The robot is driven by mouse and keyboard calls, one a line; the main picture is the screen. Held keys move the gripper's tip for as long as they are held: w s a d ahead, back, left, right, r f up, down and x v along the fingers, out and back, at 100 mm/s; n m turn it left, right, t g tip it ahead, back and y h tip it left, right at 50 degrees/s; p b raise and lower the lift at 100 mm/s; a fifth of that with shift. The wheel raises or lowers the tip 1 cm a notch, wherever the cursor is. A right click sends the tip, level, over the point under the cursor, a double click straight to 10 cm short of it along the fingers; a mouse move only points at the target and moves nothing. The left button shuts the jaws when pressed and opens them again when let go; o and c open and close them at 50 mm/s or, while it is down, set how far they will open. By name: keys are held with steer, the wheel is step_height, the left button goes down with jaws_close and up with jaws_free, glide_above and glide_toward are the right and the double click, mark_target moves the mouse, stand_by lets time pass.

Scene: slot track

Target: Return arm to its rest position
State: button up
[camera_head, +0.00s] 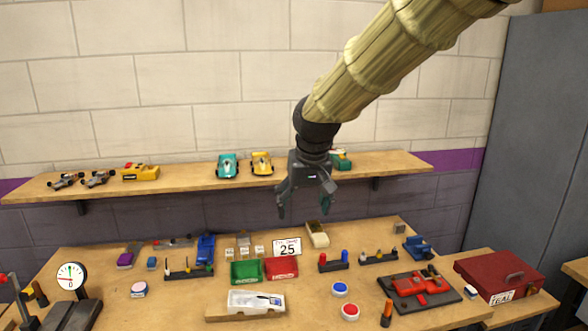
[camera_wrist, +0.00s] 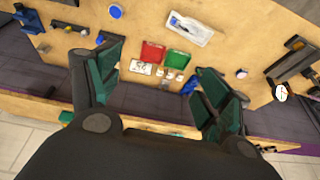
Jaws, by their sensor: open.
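My gripper (camera_head: 307,196) hangs from my arm, pointing down, in the middle of the head view. It is open and empty, apart from everything, above the back of the workbench (camera_head: 190,298) and in front of the wall shelf (camera_head: 200,182). In the wrist view its two green-padded fingers (camera_wrist: 158,92) are spread wide with nothing between them. Below and beyond them lie a red tray (camera_wrist: 153,52), a green tray (camera_wrist: 177,60) and a white car body (camera_wrist: 192,28). My arm comes in from the upper right and hides part of the shelf's right end.
The shelf holds several model cars, including a teal car (camera_head: 228,166) and a yellow car (camera_head: 262,164). The bench carries a dial gauge (camera_head: 71,276), a price sign (camera_head: 287,246), a red car on a black base (camera_head: 418,287) and a red toolbox (camera_head: 497,274). A grey cabinet (camera_head: 535,140) stands right.

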steer(key=s+d+f+m+g, duration=0.1)
steer(key=s+d+f, duration=0.25)
steer(key=f, duration=0.95)
steer(key=s+d+f+y, duration=0.15)
steer(key=s+f, duration=0.25)
steer(key=f, duration=1)
steer(key=s+d+f+m+g+h, duration=0.1)
steer(key=s+d+f, duration=0.3)
steer(key=f, duration=0.9)
steer(key=s+d+f, duration=0.3)
steer(key=s+f, duration=0.3)
steer(key=s, duration=0.4)
steer(key=s+d+f+g+h, duration=0.1)
steer(key=s+d+f, duration=0.3)
steer(key=s, duration=0.6)
steer(key=s+d+f+g, duration=0.1)
steer(key=s+d+f, duration=0.3)
steer(key=s+f, duration=0.5)
steer(key=shift+s+d+m, duration=0.15)
steer(key=shift+s+m, duration=0.15)
steer(key=shift+s, duration=0.25)
